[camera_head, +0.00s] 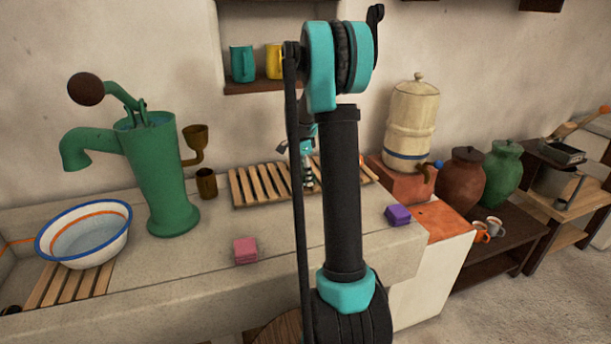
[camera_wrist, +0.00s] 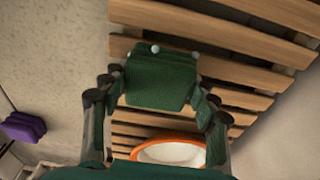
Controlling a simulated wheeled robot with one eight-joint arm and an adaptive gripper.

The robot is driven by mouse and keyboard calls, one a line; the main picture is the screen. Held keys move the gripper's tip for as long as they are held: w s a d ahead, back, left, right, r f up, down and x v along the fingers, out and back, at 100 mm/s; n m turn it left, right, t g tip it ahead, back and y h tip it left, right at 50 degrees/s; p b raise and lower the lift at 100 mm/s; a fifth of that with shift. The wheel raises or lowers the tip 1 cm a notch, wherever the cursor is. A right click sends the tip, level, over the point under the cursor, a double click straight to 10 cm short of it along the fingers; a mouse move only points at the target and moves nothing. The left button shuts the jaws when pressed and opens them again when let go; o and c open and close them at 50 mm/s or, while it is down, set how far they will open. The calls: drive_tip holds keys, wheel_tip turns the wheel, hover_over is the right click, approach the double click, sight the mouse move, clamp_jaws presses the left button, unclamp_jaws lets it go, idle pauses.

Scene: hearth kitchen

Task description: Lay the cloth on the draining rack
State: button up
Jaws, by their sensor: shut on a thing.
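The green folded cloth (camera_wrist: 160,82) is between the fingers of my gripper (camera_wrist: 157,98) in the wrist view. My gripper is shut on it. The slatted wooden draining rack (camera_wrist: 225,32) lies behind and around the cloth in that view; I cannot tell whether the cloth touches the slats. In the head view the rack (camera_head: 262,188) is on the counter against the wall, with my gripper (camera_head: 308,180) low over its middle. My arm covers part of the rack there, and I cannot make out the cloth.
A pink folded cloth (camera_head: 245,250) and a purple one (camera_head: 398,214) lie on the counter (camera_head: 200,285). A green pump (camera_head: 160,180) and brown cup (camera_head: 206,183) stand left of the rack, a cream water urn (camera_head: 411,118) right. An orange-rimmed white dish (camera_wrist: 168,152) shows in the wrist view.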

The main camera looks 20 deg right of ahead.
sight(302, 172)
drive_tip(key=shift+f, duration=0.1)
drive_tip(key=o, duration=1.2)
drive_tip(key=r, duration=0.4)
drive_tip(key=a+r, duration=0.1)
drive_tip(key=r, duration=0.7)
drive_tip(key=shift+a+r, duration=0.15)
drive_tip(key=shift+a, duration=0.05)
drive_tip(key=shift+s, duration=0.1)
